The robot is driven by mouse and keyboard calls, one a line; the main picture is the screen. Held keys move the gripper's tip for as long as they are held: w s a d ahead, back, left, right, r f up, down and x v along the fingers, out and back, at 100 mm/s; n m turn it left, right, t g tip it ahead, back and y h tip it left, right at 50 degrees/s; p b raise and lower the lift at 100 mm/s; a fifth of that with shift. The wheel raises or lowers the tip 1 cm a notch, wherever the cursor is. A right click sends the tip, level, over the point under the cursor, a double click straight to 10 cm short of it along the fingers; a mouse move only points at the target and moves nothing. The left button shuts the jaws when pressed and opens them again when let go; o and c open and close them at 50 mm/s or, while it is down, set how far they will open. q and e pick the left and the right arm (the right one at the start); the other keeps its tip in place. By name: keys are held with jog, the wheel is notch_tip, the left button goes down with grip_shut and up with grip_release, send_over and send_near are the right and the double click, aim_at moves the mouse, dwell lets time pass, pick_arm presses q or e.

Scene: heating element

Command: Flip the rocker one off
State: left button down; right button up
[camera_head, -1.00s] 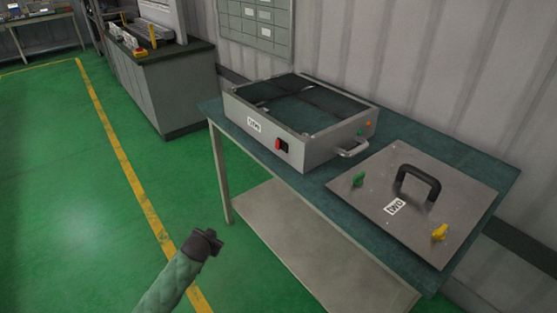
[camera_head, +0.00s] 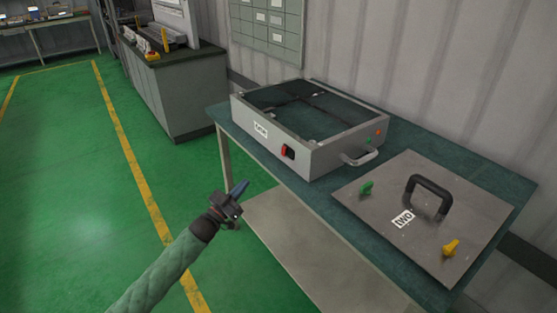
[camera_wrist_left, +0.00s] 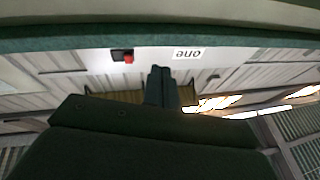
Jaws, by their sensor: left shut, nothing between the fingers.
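The grey box (camera_head: 318,157) with an open dark top stands on the table and carries a white label (camera_head: 261,130), which reads "one" upside down in the left wrist view (camera_wrist_left: 188,54). On its front face is the rocker (camera_head: 287,152), a red part beside a black part; it also shows in the left wrist view (camera_wrist_left: 123,56). I cannot tell which way it is tipped. My left gripper (camera_head: 242,187) is shut and empty, in front of and below the box, apart from the rocker. Its closed fingers (camera_wrist_left: 160,72) point towards the box front. My right gripper is not in view.
The teal table (camera_head: 237,119) has a lower shelf (camera_head: 285,228). A metal plate (camera_head: 385,203) labelled "two" lies at the right, with a black handle (camera_head: 430,184) and green and yellow knobs. A handle (camera_head: 361,157) juts from the box. Green floor is free at left.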

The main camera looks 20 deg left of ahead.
aim_at(283, 151)
pick_arm(q)
jog(key=s+r+h, duration=0.1)
jog(key=h, duration=0.1)
jog(key=s+d+r+m+h, duration=0.1)
jog(key=s+d+r+h, duration=0.1)
jog(key=r+h, duration=0.1)
jog(key=shift+s+h, duration=0.3)
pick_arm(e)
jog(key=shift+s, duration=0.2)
pick_arm(q)
jog(key=p+x, duration=0.1)
jog(key=x, duration=0.3)
jog(key=f+p+x, duration=0.1)
jog(key=x, duration=0.3)
jog(key=w+d+f+p+x, duration=0.1)
jog(key=p+x, duration=0.1)
jog(key=x, duration=0.2)
jog(key=shift+w, duration=0.1)
jog(key=shift+w+d, duration=0.15)
jog(key=shift+w, duration=0.05)
jog(key=shift+w+d+f, duration=0.15)
jog(key=shift+w, duration=0.05)
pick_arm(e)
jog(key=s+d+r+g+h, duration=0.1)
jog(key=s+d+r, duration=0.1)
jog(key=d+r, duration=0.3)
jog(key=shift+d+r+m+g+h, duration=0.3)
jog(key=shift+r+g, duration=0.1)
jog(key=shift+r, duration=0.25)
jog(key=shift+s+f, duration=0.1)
